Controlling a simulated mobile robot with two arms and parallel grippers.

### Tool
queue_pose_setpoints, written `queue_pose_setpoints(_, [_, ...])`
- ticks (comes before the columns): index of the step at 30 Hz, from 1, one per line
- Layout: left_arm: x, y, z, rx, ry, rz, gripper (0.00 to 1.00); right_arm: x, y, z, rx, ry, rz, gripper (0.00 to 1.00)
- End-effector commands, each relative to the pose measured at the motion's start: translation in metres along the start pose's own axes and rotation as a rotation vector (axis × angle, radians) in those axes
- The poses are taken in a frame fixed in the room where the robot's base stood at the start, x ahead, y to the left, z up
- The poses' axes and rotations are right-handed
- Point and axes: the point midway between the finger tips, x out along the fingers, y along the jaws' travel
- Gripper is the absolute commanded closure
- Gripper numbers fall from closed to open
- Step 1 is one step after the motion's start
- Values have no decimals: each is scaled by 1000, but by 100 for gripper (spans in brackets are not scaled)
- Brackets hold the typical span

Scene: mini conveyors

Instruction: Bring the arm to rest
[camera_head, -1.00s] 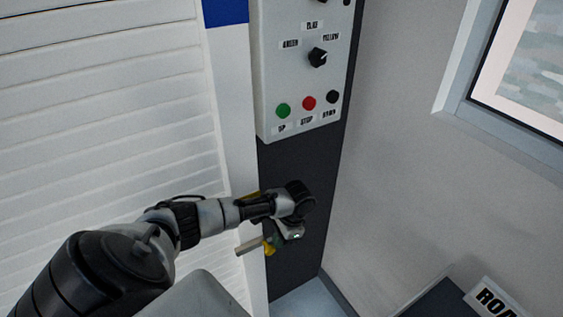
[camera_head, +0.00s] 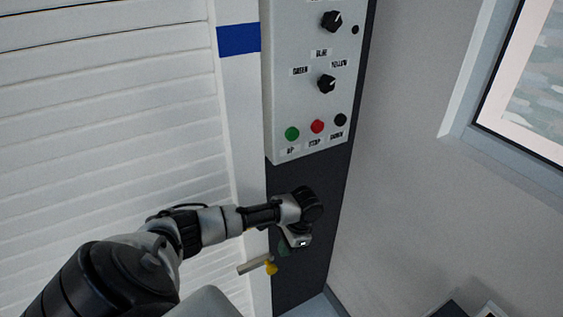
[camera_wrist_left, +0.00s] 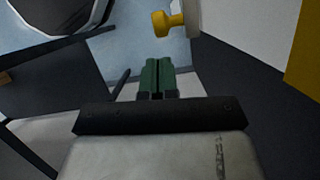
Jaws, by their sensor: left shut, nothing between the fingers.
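My left arm comes in from the lower left in the head view. Its gripper (camera_head: 284,247) hangs below the control box, in front of the dark panel, partly hidden by the wrist. In the left wrist view its green fingers (camera_wrist_left: 156,78) are together with nothing between them. A yellow knob on a pale lever (camera_head: 270,267) is just left of and below the gripper in the head view; the yellow knob also shows in the left wrist view (camera_wrist_left: 166,23), beyond the fingertips and apart from them. My right gripper is not in view.
The control box (camera_head: 310,110) has green, red and black buttons and two black rotary knobs. A white slatted shutter (camera_head: 110,120) fills the left. A grey wall (camera_head: 400,150) with a window (camera_head: 520,100) is at the right. A dark object with a sign is at the lower right.

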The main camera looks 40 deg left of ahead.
Motion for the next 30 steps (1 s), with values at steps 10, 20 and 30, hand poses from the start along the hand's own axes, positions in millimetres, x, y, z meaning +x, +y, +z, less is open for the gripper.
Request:
queue_pose_setpoints(10, [-50,0,0,-1,1,-2,100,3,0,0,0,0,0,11])
queue_pose_setpoints(20, [-47,12,-2,21,10,0,100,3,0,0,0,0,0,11])
queue_pose_setpoints(30, [6,182,8,159,311,30,100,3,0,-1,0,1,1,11])
